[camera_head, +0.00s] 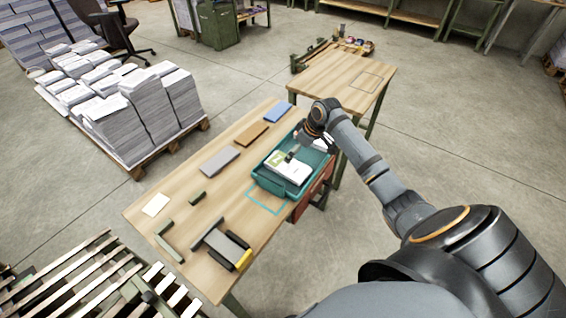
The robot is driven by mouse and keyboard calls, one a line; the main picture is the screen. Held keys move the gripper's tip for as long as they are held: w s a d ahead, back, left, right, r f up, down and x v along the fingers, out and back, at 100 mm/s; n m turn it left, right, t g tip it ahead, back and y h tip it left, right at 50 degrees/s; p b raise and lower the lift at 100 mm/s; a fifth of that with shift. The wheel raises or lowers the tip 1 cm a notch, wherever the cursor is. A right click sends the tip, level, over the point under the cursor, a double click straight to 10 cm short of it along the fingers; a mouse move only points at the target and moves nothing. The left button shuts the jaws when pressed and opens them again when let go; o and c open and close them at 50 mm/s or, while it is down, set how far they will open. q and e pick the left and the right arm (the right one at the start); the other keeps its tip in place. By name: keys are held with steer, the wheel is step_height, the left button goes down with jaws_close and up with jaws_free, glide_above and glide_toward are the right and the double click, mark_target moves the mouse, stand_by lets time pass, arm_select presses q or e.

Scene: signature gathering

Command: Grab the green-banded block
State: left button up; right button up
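A white block (285,173), like a stack of paper, lies in the teal tray (272,188) on the wooden table. It has a green patch or band near its upper left end, partly hidden by my gripper. My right arm comes in from the right, and its gripper (290,156) is over the tray, with a dark fingertip at the block's green part. Whether it touches or grips the block is too small to tell. My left gripper is not in view.
A blue block (278,112), a brown block (251,135) and a grey block (220,160) lie along the table (185,220). A small green piece (197,198), a pale sheet (155,204) and a grey-black fixture (222,246) are nearer. A second table (335,80) stands behind.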

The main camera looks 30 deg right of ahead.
mark_target(289, 166)
steer(key=f, duration=0.2)
steer(key=a+f, duration=0.1)
steer(key=shift+w+f, duration=0.15)
steer(key=shift+w, duration=0.1)
steer(key=x, duration=0.3)
steer(key=shift+d, duration=0.1)
steer(key=x, duration=0.2)
steer(key=shift+w+f, duration=0.1)
steer(key=shift+f, duration=0.2)
steer(key=shift+w+f, duration=0.15)
steer(key=shift+f, duration=0.1)
steer(key=shift+r, duration=0.1)
steer(key=c, duration=1.3)
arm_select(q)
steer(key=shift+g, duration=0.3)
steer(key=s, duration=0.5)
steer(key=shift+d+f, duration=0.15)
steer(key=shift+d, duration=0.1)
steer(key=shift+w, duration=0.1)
arm_select(e)
steer(key=shift+r, duration=0.1)
